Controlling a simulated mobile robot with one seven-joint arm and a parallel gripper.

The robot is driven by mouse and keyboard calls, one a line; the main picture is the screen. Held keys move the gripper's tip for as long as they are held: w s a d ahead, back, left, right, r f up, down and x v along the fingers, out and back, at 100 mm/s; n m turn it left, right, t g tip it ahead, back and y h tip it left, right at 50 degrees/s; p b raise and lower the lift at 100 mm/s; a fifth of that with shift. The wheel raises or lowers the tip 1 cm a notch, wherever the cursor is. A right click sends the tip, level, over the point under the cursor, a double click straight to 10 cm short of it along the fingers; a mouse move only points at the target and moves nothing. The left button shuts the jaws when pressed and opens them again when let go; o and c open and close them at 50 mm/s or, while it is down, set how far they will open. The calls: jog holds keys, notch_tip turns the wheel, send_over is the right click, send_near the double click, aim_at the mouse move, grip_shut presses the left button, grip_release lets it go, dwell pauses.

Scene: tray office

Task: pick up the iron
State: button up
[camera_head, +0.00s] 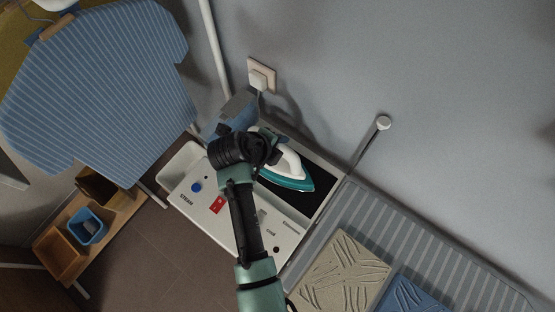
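The iron (290,173), white on top with a teal edge, rests on a dark recessed area of the white steam unit (293,217). Its tip points to the lower right. My gripper (270,147) is at the rear left part of the iron and covers some of it. The fingers are dark and small against the dark wrist. I cannot tell whether they are open or shut, or whether they touch the iron's handle.
A blue striped shirt (100,85) hangs at the left. A wall socket (261,75) with a plug is behind the iron. A grey striped surface (420,240) with a beige textured cloth (343,275) lies right.

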grip_shut()
dwell(0.9)
jog(key=shift+w+r, duration=0.15)
jog(key=shift+r, duration=0.05)
